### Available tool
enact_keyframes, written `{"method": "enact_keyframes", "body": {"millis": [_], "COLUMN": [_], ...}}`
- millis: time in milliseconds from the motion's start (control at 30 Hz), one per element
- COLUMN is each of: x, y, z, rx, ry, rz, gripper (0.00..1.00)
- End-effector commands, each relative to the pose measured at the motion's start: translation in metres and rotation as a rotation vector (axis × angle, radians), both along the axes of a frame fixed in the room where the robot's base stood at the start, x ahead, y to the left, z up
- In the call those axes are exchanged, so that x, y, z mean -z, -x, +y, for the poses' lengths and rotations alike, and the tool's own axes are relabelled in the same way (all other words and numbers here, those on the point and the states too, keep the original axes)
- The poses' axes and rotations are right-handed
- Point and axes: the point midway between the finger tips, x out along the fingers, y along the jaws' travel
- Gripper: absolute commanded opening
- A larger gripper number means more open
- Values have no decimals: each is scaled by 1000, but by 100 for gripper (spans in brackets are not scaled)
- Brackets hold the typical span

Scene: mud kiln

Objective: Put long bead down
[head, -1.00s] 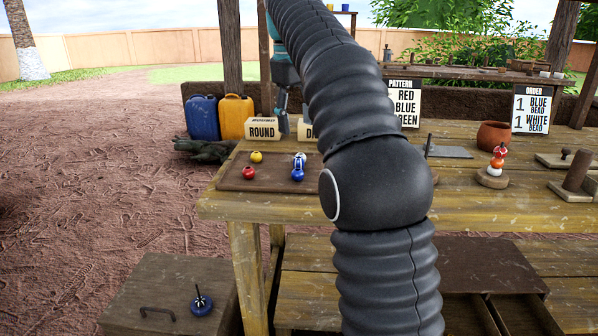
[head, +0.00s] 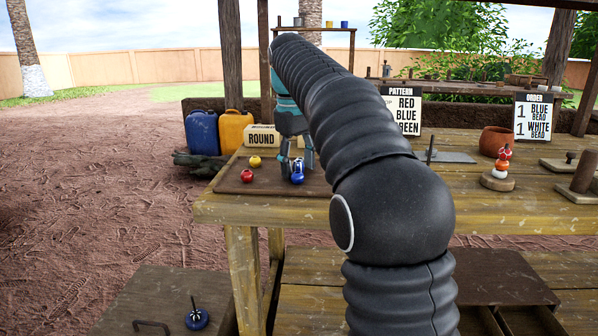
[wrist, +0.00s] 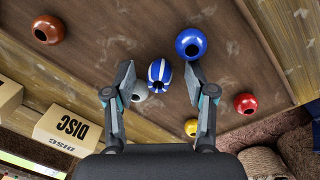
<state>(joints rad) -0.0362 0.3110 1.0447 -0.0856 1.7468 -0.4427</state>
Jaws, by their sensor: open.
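The long bead, blue with white stripes (wrist: 159,75), shows in the wrist view between the spread fingers of my gripper (wrist: 159,80), with a gap on each side. In the head view my gripper (head: 297,164) is low over the dark wooden tray (head: 233,186), its fingers around the striped bead. The long bead appears to rest at the tray, but its contact is hard to see. A round blue bead (wrist: 190,44) lies close by, just past the right fingertip in the wrist view. It also shows in the head view (head: 297,178).
On the tray are a red bead (wrist: 245,103), a yellow bead (wrist: 191,127), a grey bead (wrist: 137,90) beside the left finger and a terracotta bead (wrist: 47,29). Signs ROUND (head: 262,137) and DISC (wrist: 68,131) stand behind. A bead stack (head: 499,168) is at right.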

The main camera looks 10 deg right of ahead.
Motion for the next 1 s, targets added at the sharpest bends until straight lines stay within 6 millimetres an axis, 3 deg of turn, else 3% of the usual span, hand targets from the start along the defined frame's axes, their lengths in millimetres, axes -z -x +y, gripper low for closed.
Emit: {"method": "enact_keyframes", "body": {"millis": [100, 300, 467, 767, 1000], "x": [-1, -1, -1, -6, -37], "y": [0, 0, 0, 0, -1], "z": [0, 0, 0, 0, 0], "rx": [0, 0, 0, 0, 0], "ry": [0, 0, 0, 0, 0], "rz": [0, 0, 0, 0, -2], "gripper": [55, 5, 0, 0, 0]}}
